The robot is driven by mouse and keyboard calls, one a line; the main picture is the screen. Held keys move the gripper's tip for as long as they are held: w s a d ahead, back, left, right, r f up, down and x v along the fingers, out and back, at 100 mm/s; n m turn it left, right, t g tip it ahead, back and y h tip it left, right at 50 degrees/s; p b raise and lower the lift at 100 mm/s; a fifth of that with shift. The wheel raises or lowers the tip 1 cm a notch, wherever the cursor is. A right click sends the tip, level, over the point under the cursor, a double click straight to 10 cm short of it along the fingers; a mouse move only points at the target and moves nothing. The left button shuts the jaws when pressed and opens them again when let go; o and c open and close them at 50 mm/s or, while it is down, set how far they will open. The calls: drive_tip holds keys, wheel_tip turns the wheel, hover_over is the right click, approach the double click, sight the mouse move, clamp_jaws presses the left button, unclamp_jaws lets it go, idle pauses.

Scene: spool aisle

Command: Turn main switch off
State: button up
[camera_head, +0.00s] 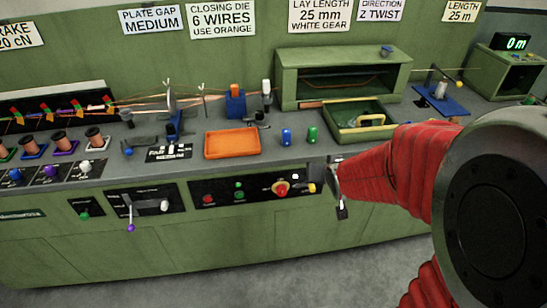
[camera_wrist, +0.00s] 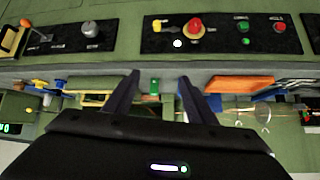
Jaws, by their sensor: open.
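My gripper (camera_wrist: 159,82) is open, with two dark, separated fingers and nothing between them in the wrist view, which appears upside down. Its end (camera_head: 335,183) shows edge-on in the head view, in front of the bench's front face. No label reading main switch is legible. Near the gripper is a black panel with a red-and-yellow knob (camera_head: 281,188), also in the wrist view (camera_wrist: 195,28). Beside it is a yellow control (camera_wrist: 160,26). Another panel holds a grey knob (camera_wrist: 91,29), and an orange-yellow lever (camera_wrist: 11,40) shows at the edge.
An orange tray (camera_head: 232,143) and a green tray (camera_head: 365,122) are on the bench. A blue (camera_head: 286,137) and a green piece (camera_head: 312,134) stand between them. A lever with a purple knob (camera_head: 130,227) juts from the front at left. The floor ahead is clear.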

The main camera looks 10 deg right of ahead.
drive_tip(key=w+f+m+t+y, duration=0.15)
drive_tip(key=w+f, duration=0.35)
drive_tip(key=f, duration=0.6)
drive_tip(key=m+t+y, duration=0.4)
drive_tip(key=y, duration=0.1)
approach(284, 193)
drive_tip(key=r+v, duration=0.1)
drive_tip(key=v, duration=0.3)
drive_tip(key=shift+s+f, duration=0.2)
drive_tip(key=shift+w, duration=0.1)
drive_tip(key=x, duration=1.3)
drive_tip(key=shift+w+a+f, duration=0.15)
drive_tip(key=shift+w+f, duration=0.1)
drive_tip(key=shift+f, duration=0.1)
drive_tip(key=shift+c, duration=0.6)
drive_tip(key=c, duration=0.9)
